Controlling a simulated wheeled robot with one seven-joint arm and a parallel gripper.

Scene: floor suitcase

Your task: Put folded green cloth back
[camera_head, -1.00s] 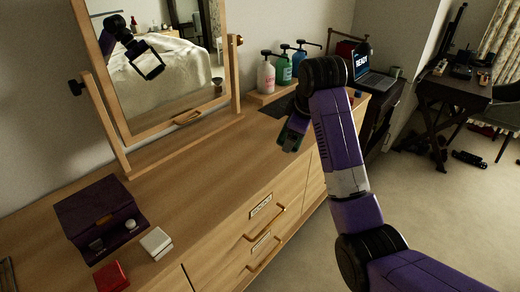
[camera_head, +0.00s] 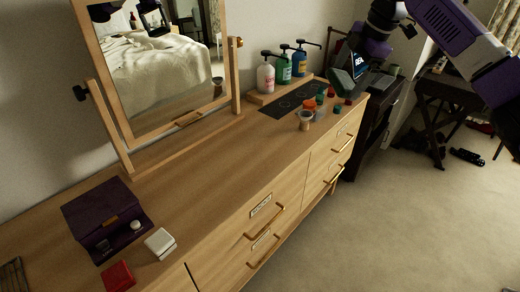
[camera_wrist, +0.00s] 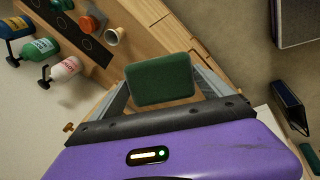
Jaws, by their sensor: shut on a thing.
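The folded green cloth (camera_wrist: 160,80) is a dark green rounded block in the wrist view. My gripper (camera_wrist: 163,88) is shut on it, with one finger at each side. In the head view, the cloth (camera_head: 341,83) shows as a dark green patch at the far right end of the dresser. My gripper (camera_head: 354,72) is there too, small and partly merged with the dark things behind it. The cloth appears to be held above the dresser top; the exact height is hard to tell.
Several small coloured cups and a tan cup (camera_head: 305,121) stand near a dark mat (camera_head: 290,103) on the dresser (camera_head: 230,155). Pump bottles (camera_head: 266,77) stand behind. A purple box (camera_head: 95,205), white box (camera_head: 160,243) and red box (camera_head: 118,275) sit at left. The dresser's middle is clear.

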